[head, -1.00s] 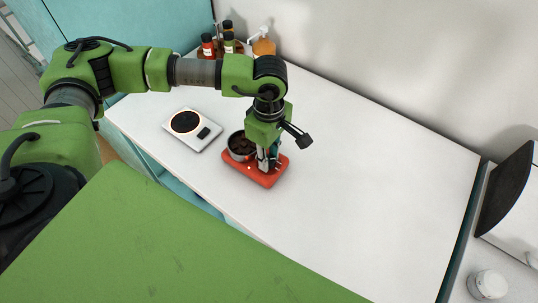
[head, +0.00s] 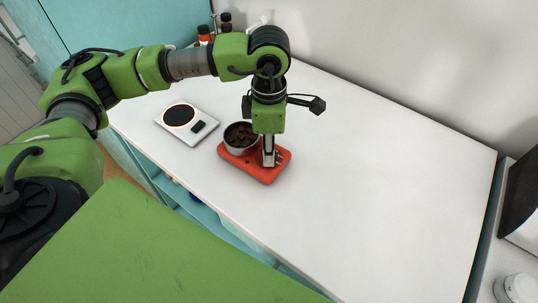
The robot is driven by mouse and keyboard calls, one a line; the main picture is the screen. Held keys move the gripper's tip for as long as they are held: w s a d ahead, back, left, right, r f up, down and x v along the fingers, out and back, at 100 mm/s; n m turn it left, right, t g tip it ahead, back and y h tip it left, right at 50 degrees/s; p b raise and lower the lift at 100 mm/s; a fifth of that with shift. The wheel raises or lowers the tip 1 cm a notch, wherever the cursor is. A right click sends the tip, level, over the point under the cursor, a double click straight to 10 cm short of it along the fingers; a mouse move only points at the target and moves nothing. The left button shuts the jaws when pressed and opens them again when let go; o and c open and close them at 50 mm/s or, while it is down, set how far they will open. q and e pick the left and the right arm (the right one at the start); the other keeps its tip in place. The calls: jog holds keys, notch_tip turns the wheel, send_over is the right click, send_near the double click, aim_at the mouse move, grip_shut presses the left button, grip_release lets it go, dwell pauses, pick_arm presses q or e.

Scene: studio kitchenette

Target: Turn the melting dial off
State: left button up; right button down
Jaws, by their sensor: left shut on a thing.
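The red melting base (head: 262,174) lies on the white counter. A grey metal pot (head: 234,148) with dark brown chunks (head: 242,135) in it sits on the base's left part. My left gripper (head: 269,160) points down over the base's right part, right beside the pot. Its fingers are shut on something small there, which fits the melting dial. The fingers hide the dial, so its setting cannot be read. My right gripper is not in view.
A white scale-like hot plate (head: 200,136) with a black disc and orange ring stands left of the base. Bottles (head: 205,33) stand at the back by the wall. The counter (head: 380,180) to the right is clear. A white jar (head: 520,290) is at the lower right.

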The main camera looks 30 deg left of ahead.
pick_arm(q)
jog(key=shift+n+b, duration=0.8)
jog(key=shift+n, duration=0.2)
jog(key=shift+r, duration=0.1)
jog(key=o, duration=1.1)
notch_tip(320, 180, up, 12)
